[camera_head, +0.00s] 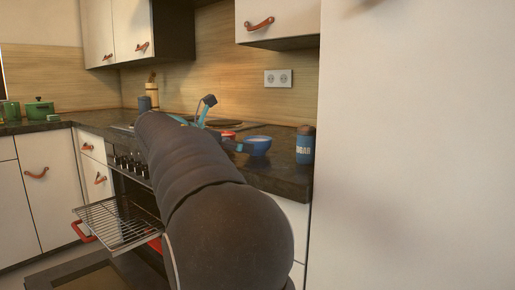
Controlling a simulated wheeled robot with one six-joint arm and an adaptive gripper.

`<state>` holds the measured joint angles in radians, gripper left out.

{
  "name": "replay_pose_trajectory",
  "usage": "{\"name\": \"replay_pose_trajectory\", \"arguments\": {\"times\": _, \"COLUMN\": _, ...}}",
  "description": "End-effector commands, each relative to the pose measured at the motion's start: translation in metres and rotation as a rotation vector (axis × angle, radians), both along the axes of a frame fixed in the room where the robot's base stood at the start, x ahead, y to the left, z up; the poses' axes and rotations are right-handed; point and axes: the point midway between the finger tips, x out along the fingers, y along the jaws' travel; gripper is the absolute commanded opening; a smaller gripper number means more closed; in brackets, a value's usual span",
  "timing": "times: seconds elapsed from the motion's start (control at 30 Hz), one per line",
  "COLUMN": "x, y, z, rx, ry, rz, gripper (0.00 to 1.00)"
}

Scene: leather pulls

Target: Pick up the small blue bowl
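The small blue bowl (259,147) is on the dark countertop, left of the blue canister. It looks upright, with a pale inside. My gripper (224,124) is beyond the end of my dark arm, just left of the bowl. Its teal-and-dark fingers show spread apart, one raised and one low beside the bowl's left side. I cannot tell whether the low finger touches the bowl. My arm hides most of the gripper's body.
A blue canister (305,145) stands right of the bowl, near a tall white panel (420,150). A red item (228,134) lies behind the gripper. A green pot (39,109) stands far left. The oven is open, with its rack (117,226) pulled out below.

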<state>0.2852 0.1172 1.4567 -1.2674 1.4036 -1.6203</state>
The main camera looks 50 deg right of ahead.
Motion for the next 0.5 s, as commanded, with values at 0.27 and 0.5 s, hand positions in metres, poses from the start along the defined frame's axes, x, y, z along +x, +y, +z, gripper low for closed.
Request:
{"name": "replay_pose_trajectory", "arguments": {"times": 0.27, "x": -0.006, "y": -0.034, "z": 0.001, "rx": 0.0, "ry": 0.0, "rz": -0.003, "gripper": 1.0}}
{"name": "replay_pose_trajectory", "arguments": {"times": 0.5, "x": -0.007, "y": -0.052, "z": -0.005, "rx": 0.0, "ry": -0.001, "rz": 0.0, "gripper": 1.0}}
